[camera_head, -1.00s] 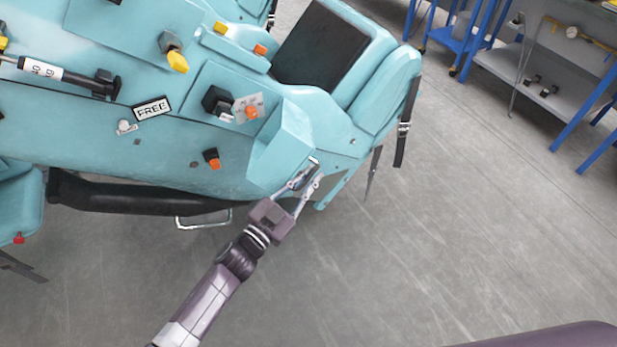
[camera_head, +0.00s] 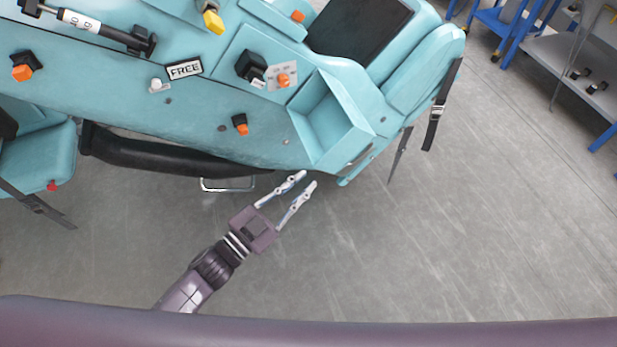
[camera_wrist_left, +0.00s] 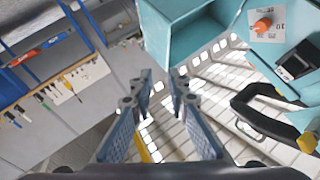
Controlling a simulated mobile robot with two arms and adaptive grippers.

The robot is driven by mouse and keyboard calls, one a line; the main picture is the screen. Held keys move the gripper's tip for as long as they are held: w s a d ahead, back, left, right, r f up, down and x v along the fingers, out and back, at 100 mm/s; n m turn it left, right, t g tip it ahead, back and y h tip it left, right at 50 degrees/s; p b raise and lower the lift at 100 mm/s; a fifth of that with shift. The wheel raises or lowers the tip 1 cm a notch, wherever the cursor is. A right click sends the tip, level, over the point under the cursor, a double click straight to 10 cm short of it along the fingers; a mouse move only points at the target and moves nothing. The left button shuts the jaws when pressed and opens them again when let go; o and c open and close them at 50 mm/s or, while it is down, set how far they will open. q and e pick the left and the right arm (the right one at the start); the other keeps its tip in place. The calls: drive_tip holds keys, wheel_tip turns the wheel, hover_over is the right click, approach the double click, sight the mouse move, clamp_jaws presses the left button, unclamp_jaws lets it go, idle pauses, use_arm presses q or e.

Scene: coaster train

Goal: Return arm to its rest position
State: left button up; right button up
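My left gripper (camera_head: 300,184) is open with nothing between its fingers. In the head view it hangs over the grey floor, just below the lower edge of the teal coaster car (camera_head: 200,115) and apart from it. Its two fingers also show in the left wrist view (camera_wrist_left: 160,100), spread apart. The car's open teal box (camera_head: 335,120) is just above and to the right of the fingertips and looks empty. My right gripper is not in view.
The car carries a black switch (camera_head: 251,66), a FREE label (camera_head: 184,70) and an orange-and-black knob (camera_head: 240,124). A black strap (camera_head: 440,110) hangs at its right end. Blue-legged shelving (camera_head: 575,65) stands at the upper right. The floor (camera_head: 440,240) at lower right is clear.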

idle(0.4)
use_arm(q)
drive_tip(key=s+a+f+n+g+y, duration=0.1)
drive_tip(key=s+a+f+n+y, duration=0.3)
drive_tip(key=f, duration=0.6)
drive_tip(key=s+a+f+n+g+y, duration=0.1)
drive_tip(key=a+f+g+y, duration=0.1)
drive_tip(key=a+f, duration=0.65)
drive_tip(key=s+a+f+n+g+y, duration=0.15)
drive_tip(key=f+y, duration=0.25)
drive_tip(key=f, duration=0.9)
drive_tip(key=s+a+f+n+g+y, duration=0.1)
drive_tip(key=s+a+f+g, duration=0.1)
drive_tip(key=s+f, duration=0.4)
drive_tip(key=s+a+f+n+g, duration=0.1)
drive_tip(key=s+f, duration=0.4)
drive_tip(key=s, duration=1.1)
drive_tip(key=s+a+f+n+g+y, duration=0.1)
drive_tip(key=s+a+f+g, duration=0.2)
drive_tip(key=s, duration=0.8)
wheel_tip(320, 180, down, 4)
drive_tip(key=shift+s+r+n+g+y+p, duration=0.2)
drive_tip(key=shift+n+g+y+p, duration=0.15)
drive_tip(key=shift+g, duration=0.9)
